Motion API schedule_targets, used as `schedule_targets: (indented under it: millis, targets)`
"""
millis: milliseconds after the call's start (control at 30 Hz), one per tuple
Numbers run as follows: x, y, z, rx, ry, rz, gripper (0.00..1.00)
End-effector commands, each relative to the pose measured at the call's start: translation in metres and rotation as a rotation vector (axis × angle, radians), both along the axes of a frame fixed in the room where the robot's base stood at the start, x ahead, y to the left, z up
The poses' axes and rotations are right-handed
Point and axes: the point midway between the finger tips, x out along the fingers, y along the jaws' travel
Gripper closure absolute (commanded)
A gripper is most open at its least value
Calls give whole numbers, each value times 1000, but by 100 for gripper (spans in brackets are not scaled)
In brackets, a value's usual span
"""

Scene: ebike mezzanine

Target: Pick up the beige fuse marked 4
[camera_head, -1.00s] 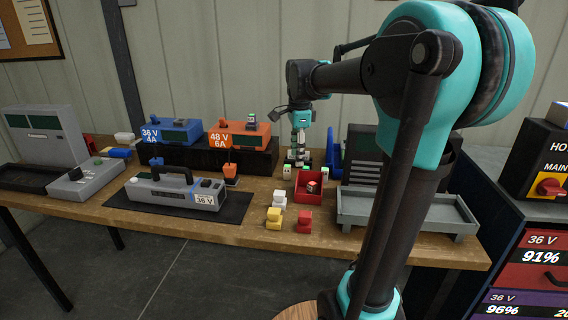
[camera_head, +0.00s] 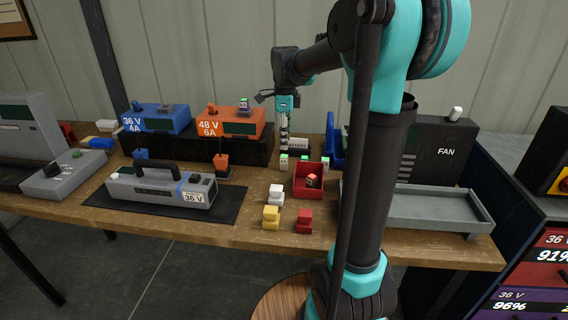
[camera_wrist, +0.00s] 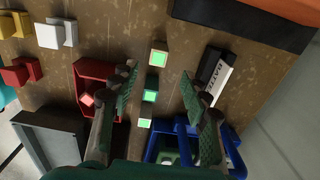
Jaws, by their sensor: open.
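No figure 4 can be read on any piece. The closest match to a beige fuse is a pale, stepped block (camera_head: 276,194) on the bench, behind a yellow one (camera_head: 271,217). The pale block also shows at upper left in the wrist view (camera_wrist: 55,34). My gripper (camera_head: 284,142) points down near the back of the bench, behind and apart from the pale block. In the wrist view my gripper (camera_wrist: 158,82) is open with nothing held. Several green-topped blocks (camera_wrist: 157,55) stand below and between its fingers.
A red bin (camera_head: 322,190) with a small red piece inside stands right of the pale block. A red stepped block (camera_head: 304,221) is in front of the bin. A blue holder (camera_wrist: 232,160) and a battery-labelled box (camera_wrist: 217,72) are close to my fingers. A grey tray (camera_head: 430,207) is at right.

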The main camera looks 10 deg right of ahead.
Motion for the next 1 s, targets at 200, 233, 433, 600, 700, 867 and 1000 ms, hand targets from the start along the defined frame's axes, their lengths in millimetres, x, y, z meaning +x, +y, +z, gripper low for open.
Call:
schedule_targets:
  millis: [200, 233, 433, 600, 700, 867, 1000]
  targets:
    - [0, 0, -24, 0, 0, 0, 53]
    - [0, 0, -25, 0, 0, 0, 53]
    - [-1, 0, -43, 0, 0, 1, 53]
    - [-2, 0, -67, 0, 0, 1, 53]
    - [-2, 0, -75, 0, 0, 1, 53]
    - [-2, 0, -78, 0, 0, 1, 53]
    - [-2, 0, -77, 0, 0, 1, 56]
